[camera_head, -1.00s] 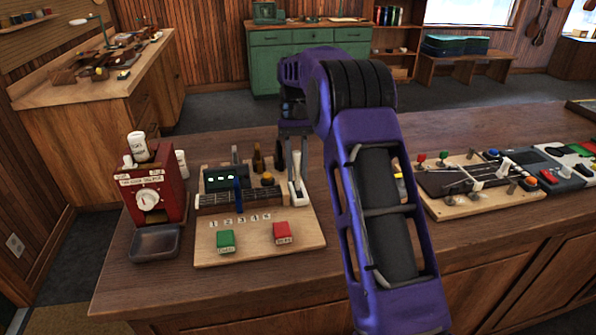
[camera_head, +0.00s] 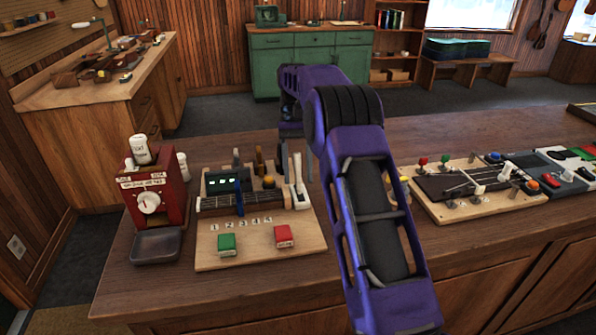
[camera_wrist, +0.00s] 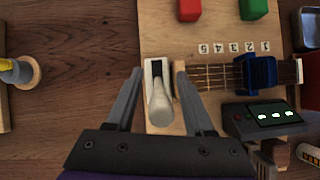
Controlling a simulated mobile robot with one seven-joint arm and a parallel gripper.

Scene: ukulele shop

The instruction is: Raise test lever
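The test lever is a white handle (camera_head: 298,182) on a white slotted base, at the right side of a pale wooden test board (camera_head: 262,250). In the wrist view the lever (camera_wrist: 160,106) leans toward my gripper's palm, with the dark slot showing beyond it. My gripper (camera_wrist: 158,72) is open, one finger on each side of the lever and its base. The right finger looks very close to the base; I cannot tell whether it touches. In the head view my gripper (camera_head: 296,158) is over the board's right rear edge, partly hidden by my arm.
The board carries a green button (camera_head: 227,244), a red button (camera_head: 284,236), a small fretboard (camera_head: 255,202) and a display. A red box with a dial (camera_head: 150,200) stands left. Another control board (camera_head: 480,205) lies right of my arm. Bare bench lies between the boards.

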